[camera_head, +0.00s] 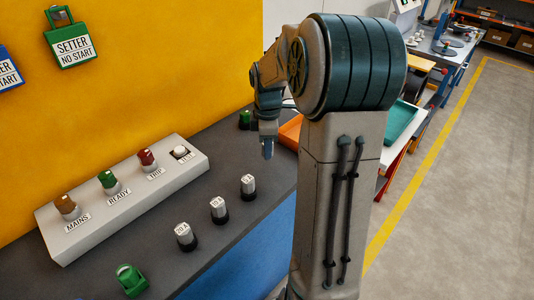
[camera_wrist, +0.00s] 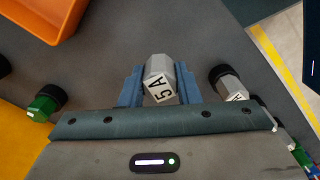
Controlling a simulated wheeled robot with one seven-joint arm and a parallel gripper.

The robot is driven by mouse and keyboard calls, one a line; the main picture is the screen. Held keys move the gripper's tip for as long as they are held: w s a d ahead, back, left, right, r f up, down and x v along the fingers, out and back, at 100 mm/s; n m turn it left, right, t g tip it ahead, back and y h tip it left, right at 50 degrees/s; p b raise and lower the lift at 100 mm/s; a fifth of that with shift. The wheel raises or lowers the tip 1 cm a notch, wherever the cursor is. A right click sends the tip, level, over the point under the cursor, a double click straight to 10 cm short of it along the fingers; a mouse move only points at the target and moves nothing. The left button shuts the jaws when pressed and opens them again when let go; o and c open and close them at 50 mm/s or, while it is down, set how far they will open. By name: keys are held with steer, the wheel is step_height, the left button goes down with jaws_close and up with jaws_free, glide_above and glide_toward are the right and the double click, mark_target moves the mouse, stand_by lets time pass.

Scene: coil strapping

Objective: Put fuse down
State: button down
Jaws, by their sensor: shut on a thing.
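My gripper (camera_head: 267,148) is over the far part of the dark bench (camera_head: 222,172). In the wrist view its two blue fingers are closed on the sides of a grey fuse (camera_wrist: 160,78) marked 5A. The fuse's bottom is hidden, so I cannot tell whether it touches the bench. In the head view the held fuse cannot be made out. Three grey fuses with black bases stand in a row on the bench: near (camera_head: 185,236), middle (camera_head: 218,210) and far (camera_head: 248,187). One grey fuse with a black base (camera_wrist: 230,84) shows right of my gripper in the wrist view.
A white panel (camera_head: 120,205) with fuses marked MAINS, READY and TRIP stands left of the row. A green item with a black base (camera_head: 245,119) is beyond my gripper. An orange bin (camera_head: 291,132) is to its right. A green item (camera_head: 131,280) lies at the near end.

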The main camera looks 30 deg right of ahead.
steer(key=shift+f, duration=1.75)
steer(key=shift+f, duration=0.1)
steer(key=c, duration=1.1)
jaws_free()
